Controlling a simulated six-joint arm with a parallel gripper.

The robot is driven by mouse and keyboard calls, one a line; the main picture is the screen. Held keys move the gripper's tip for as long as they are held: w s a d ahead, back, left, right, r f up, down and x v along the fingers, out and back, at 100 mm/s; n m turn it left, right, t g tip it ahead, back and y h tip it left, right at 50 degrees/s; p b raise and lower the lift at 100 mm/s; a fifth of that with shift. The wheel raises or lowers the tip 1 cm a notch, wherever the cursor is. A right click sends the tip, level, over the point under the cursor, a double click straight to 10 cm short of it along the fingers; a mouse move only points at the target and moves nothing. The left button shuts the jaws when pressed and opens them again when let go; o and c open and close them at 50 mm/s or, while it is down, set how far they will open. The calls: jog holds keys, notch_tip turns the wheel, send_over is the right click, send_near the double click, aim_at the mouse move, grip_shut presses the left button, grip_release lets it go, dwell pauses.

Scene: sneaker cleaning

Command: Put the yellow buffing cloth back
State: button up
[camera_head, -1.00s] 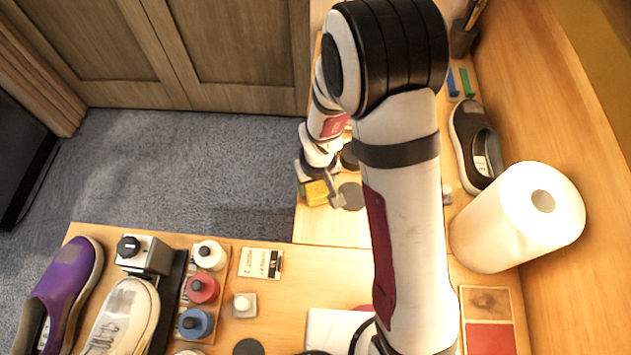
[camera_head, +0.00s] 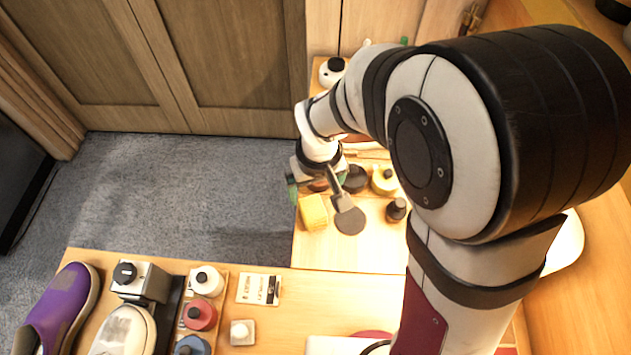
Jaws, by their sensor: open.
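The yellow buffing cloth (camera_head: 313,212) is a small yellow block-like piece. It lies on the wooden side table near its left edge, to the left of a dark grey round disc (camera_head: 350,221). My gripper (camera_head: 318,187) is open just above and behind the cloth in the picture. One grey finger shows clearly on the right, over the disc; the other finger is hard to make out. The cloth looks free of the fingers, though the exact gap cannot be told from this angle.
A dark round pot (camera_head: 355,179), a yellow bottle (camera_head: 384,181) and a dark-capped bottle (camera_head: 396,210) stand right of my gripper. A green item (camera_head: 292,190) shows left of it. The front bench holds a purple shoe (camera_head: 58,306) and several bottles. My arm hides the right side.

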jog(key=s+d+r+m, duration=0.4)
jog(key=s+r+m, duration=0.1)
jog(key=s, duration=0.4)
jog(key=s+d+r+m+g+y, duration=0.1)
jog(key=s+d+r+m, duration=0.4)
jog(key=s, duration=0.4)
jog(key=shift+s+r, duration=0.2)
jog(key=shift+s, duration=0.05)
